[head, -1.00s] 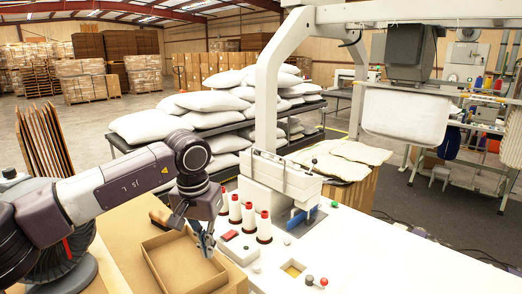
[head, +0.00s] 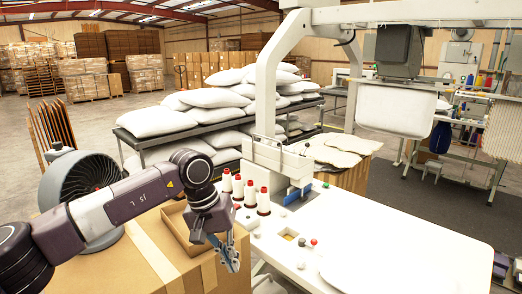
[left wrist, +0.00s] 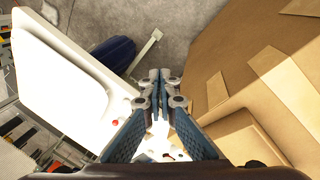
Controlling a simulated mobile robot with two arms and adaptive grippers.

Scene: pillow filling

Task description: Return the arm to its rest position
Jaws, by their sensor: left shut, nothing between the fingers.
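My left gripper (head: 232,262) points down at the near edge of the white machine table (head: 350,225), just right of a large cardboard box (head: 175,262). Its fingers are shut with nothing between them. In the left wrist view the closed fingers (left wrist: 160,80) show over the gap between the white table (left wrist: 70,70) and the cardboard (left wrist: 260,70), with grey floor beyond. My right gripper is not in view.
An open shallow carton (head: 178,228) sits on the cardboard box, left of the gripper. Red-topped thread cones (head: 250,193) stand on the table near the white machine arm (head: 268,90). White pillows (head: 210,100) lie on racks behind.

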